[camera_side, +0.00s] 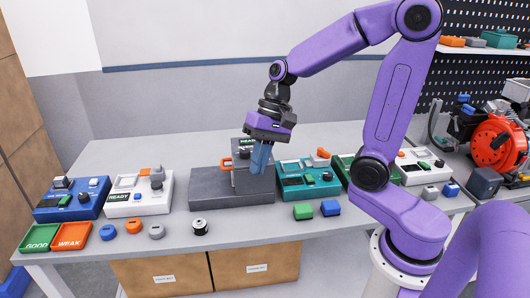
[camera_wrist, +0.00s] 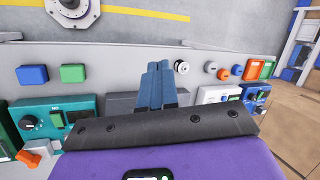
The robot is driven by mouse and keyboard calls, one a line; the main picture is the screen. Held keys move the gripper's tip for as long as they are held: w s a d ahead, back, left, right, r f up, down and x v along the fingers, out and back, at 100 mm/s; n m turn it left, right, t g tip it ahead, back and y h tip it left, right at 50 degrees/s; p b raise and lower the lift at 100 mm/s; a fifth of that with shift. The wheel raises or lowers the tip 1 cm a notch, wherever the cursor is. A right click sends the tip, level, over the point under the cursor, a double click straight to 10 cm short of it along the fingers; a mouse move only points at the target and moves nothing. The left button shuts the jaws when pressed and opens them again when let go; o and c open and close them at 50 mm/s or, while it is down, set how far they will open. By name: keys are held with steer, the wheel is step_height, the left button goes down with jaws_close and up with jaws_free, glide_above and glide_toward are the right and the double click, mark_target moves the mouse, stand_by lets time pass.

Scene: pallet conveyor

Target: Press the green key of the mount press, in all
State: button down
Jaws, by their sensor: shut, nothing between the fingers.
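The grey machine with a raised upright block (camera_side: 225,190) in the middle of the bench looks like the mount press. It has a small green display with partly covered lettering and an orange part on its side. My gripper (camera_side: 258,172) is shut and empty, its blue fingers pointing down right at the front of the upright block; I cannot tell whether they touch it. No green key can be made out on it; my fingers cover part of its front. In the wrist view my shut fingertips (camera_wrist: 158,66) stand in front of the grey base (camera_wrist: 119,103).
A teal device (camera_side: 298,186) stands right of the grey machine, and a white one (camera_side: 139,205) and a blue one (camera_side: 72,208) left. Loose green (camera_side: 303,211) and blue (camera_side: 330,208) blocks lie in front of the teal device. A black-and-silver knob (camera_side: 200,227) stands in front.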

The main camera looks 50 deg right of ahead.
steer(key=w+d+r+m+t, duration=0.2)
steer(key=w+d+m+t, duration=0.2)
steer(key=d+m, duration=0.3)
steer(key=w+d+r+m+t, duration=0.2)
steer(key=w+d+m+t, duration=0.1)
steer(key=d+m, duration=0.5)
steer(key=shift+w+d+r+m+t+h, duration=0.15)
steer(key=shift+w+r+m+t+h, duration=0.25)
steer(key=shift+w+m, duration=0.25)
steer(key=shift+f, duration=4.4)
steer(key=shift+f, duration=0.15)
steer(key=shift+f, duration=0.3)
